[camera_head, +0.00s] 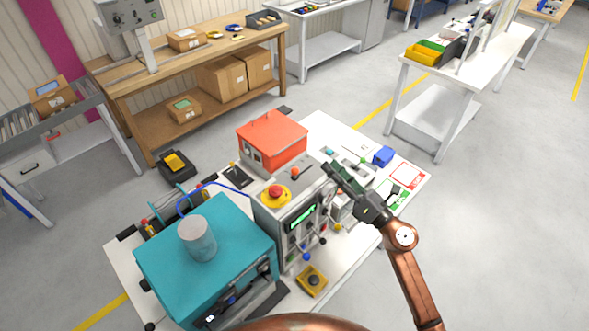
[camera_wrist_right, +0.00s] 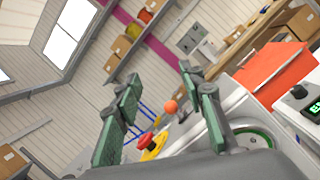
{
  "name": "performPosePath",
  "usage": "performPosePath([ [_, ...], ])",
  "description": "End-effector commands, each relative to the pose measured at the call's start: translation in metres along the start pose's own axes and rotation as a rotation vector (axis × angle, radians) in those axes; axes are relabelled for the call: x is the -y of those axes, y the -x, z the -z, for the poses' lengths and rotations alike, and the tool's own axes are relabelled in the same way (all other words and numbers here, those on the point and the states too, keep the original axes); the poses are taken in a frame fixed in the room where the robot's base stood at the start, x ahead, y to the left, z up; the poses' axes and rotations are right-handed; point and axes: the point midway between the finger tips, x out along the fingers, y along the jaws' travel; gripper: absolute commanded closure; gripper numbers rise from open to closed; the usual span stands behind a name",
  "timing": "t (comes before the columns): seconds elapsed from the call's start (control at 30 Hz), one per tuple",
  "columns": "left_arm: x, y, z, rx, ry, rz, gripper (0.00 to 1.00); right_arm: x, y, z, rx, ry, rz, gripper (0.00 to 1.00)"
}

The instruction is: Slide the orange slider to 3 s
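The orange slider appears as a small round orange knob (camera_head: 295,170) on top of the grey control unit (camera_head: 270,215), behind its red button. In the right wrist view the orange knob (camera_wrist_right: 171,107) shows beyond and between the two fingers, apart from both. My right gripper (camera_head: 331,170) is just right of the unit's top in the head view. Its fingers (camera_wrist_right: 160,77) are spread with nothing between them. The unit's green display (camera_head: 302,218) is too small to read, and the slider's scale cannot be made out. My left gripper is out of view.
A red button on a yellow base (camera_head: 275,195) sits close to the knob. A teal box (camera_head: 205,255) with a grey cylinder (camera_head: 198,239) stands at front left, and a red-orange box (camera_head: 272,141) behind. Several small items crowd the white table (camera_head: 120,255) to the right.

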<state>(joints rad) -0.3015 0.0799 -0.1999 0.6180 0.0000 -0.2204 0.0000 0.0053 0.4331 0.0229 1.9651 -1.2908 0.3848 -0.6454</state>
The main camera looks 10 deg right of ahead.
Motion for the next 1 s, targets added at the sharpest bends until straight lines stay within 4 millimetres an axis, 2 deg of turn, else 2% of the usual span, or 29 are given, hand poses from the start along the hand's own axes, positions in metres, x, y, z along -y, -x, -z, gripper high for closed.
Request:
performPosePath([
  [0.13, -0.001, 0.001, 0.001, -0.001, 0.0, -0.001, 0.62, -0.006, -0.015, 0.037, -0.195, 0.236, -0.07, 0.63],
  [0.3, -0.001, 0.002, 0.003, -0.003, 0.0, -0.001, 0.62, -0.002, -0.017, 0.061, -0.316, 0.366, -0.105, 0.63],
  [0.47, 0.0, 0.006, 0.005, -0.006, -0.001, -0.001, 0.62, -0.002, -0.027, 0.068, -0.342, 0.391, -0.112, 0.63],
  [0.8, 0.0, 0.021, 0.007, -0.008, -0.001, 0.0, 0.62, -0.004, -0.075, 0.085, -0.338, 0.386, -0.111, 0.63],
  [1.0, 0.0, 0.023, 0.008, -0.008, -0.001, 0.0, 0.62, -0.004, -0.088, 0.091, -0.34, 0.387, -0.11, 0.63],
])
